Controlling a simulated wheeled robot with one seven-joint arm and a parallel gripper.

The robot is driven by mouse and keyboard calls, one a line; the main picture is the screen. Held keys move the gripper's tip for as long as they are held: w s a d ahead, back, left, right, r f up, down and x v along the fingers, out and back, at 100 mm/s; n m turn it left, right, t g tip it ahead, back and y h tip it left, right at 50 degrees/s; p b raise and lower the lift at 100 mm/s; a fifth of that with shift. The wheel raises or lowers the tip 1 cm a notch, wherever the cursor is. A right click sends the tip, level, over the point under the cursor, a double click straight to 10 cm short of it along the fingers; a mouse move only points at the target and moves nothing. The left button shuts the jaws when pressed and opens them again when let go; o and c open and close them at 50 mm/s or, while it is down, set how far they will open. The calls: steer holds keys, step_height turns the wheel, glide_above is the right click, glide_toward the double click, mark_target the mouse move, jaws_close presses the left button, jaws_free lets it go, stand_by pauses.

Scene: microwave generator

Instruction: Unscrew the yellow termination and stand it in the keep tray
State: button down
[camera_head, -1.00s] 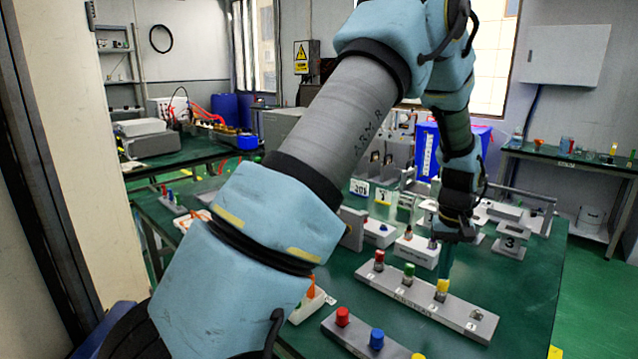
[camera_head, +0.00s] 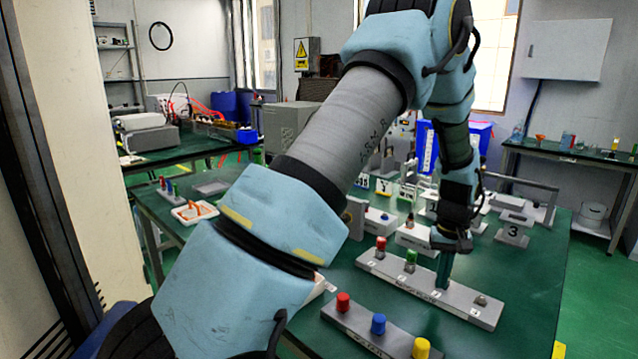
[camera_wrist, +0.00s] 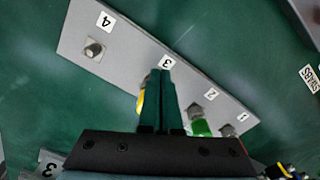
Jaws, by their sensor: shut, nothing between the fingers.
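The yellow termination (camera_wrist: 141,103) is at the position labelled 3 on a light grey strip (camera_head: 390,272). In the wrist view it is mostly hidden behind my fingers; in the head view my gripper covers it. My gripper (camera_wrist: 160,82) points down at that position with its green fingers together and nothing between them. It also shows in the head view (camera_head: 443,284). I cannot tell whether the fingers touch the termination. Green (camera_head: 411,257) and red (camera_head: 381,243) terminations stand on the same strip. I cannot tell which thing is the keep tray.
Position 4 holds a bare connector (camera_wrist: 94,50). A nearer block carries red (camera_head: 343,302), blue (camera_head: 378,324) and yellow (camera_head: 421,348) caps. A white tray with orange items (camera_head: 195,212) and a grey flat piece (camera_head: 210,187) lie left.

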steer(key=shift+w+d, duration=0.25)
steer(key=shift+w, duration=0.05)
stand_by(0.6)
steer(key=shift+s+d+r+p, duration=0.1)
steer(key=shift+d+p, duration=0.05)
steer(key=shift+p, duration=0.2)
steer(key=shift+s+d+p, duration=0.1)
steer(key=shift+d+p, duration=0.4)
steer(key=shift+d, duration=0.35)
steer(key=shift+s, duration=0.3)
steer(key=shift+s+r+p, duration=0.1)
steer(key=shift+r+p, duration=0.1)
steer(key=shift+p, duration=0.25)
step_height(320, 180, up, 5)
steer(key=p, duration=0.4)
steer(key=shift+r, duration=0.2)
